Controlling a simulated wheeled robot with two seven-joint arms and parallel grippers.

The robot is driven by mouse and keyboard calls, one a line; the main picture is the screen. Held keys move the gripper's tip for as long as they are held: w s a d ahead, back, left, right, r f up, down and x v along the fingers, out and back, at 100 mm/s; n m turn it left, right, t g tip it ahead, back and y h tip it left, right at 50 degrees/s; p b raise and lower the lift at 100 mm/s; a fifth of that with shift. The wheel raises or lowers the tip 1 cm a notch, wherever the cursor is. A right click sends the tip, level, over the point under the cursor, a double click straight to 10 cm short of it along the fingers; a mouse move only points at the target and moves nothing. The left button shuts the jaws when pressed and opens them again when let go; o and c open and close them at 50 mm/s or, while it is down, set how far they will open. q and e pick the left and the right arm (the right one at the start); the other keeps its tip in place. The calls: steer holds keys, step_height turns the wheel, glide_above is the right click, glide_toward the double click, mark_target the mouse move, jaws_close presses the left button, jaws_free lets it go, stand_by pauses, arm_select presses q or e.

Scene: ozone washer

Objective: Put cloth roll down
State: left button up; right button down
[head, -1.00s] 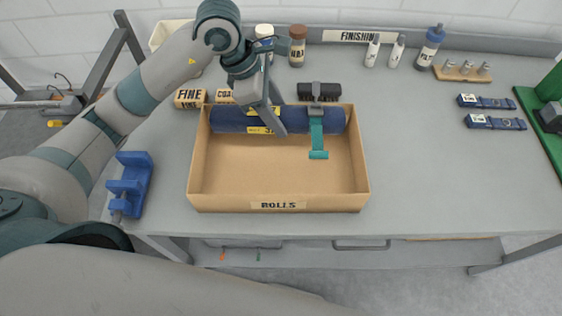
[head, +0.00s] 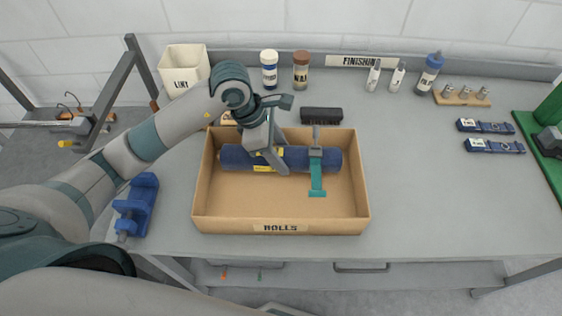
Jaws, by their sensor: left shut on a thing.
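The cloth roll (head: 235,159) is a dark blue cylinder with yellow labels, in the head view. It lies level, left to right, inside the back half of an open cardboard box (head: 282,227) labelled ROLLS. A teal strap (head: 317,178) with a grey buckle wraps its right part, its loose end hanging toward the front. My left gripper (head: 277,164) is shut on the roll near its middle, from above, and hides part of it. I cannot tell whether the roll touches the box floor. My right gripper is not in view.
A black brush-like block (head: 321,115) sits just behind the box. A blue clamp-like fixture (head: 137,207) stands left of it. Bottles (head: 300,70) and a cream LINT bin (head: 184,68) stand at the back.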

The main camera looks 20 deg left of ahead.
arm_select(q)
steer(key=shift+f+p, duration=0.3)
steer(key=shift+f, duration=0.1)
step_height(320, 180, down, 2)
steer(key=shift+s+f+p, duration=0.1)
steer(key=shift+p, duration=0.35)
steer(key=shift+f, duration=0.5)
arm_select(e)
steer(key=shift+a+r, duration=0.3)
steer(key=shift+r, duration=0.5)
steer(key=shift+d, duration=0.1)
arm_select(q)
steer(key=shift+f, duration=0.15)
steer(key=o, duration=1.5)
steer(key=shift+c, duration=0.2)
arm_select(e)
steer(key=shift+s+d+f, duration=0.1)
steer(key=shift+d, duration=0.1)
